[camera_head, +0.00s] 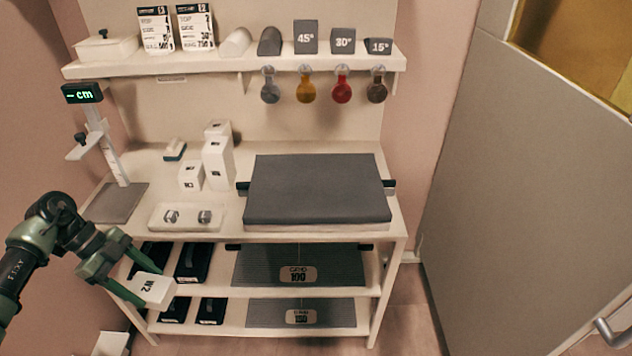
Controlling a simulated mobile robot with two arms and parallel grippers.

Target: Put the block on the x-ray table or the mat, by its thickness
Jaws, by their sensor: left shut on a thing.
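My left gripper (138,279) is shut on a white block marked W2 (154,291). It holds the block in front of the bench's lower shelves, at the lower left. The dark grey padded slab (315,188), which looks like the x-ray table, lies on the bench top at the right, with nothing on it. A flat grey mat (117,205) lies at the bench's left end. A measuring stand (110,158) rises at its back, and its display (82,93) reads "– cm". My right gripper is not in view.
Several white blocks (218,165) stand behind a white tray (186,229) with small items. The lower shelves hold dark cassettes (193,262) and grid plates (298,264). An upper shelf (240,62) carries wedges and cards. A grey door (530,180) stands at the right.

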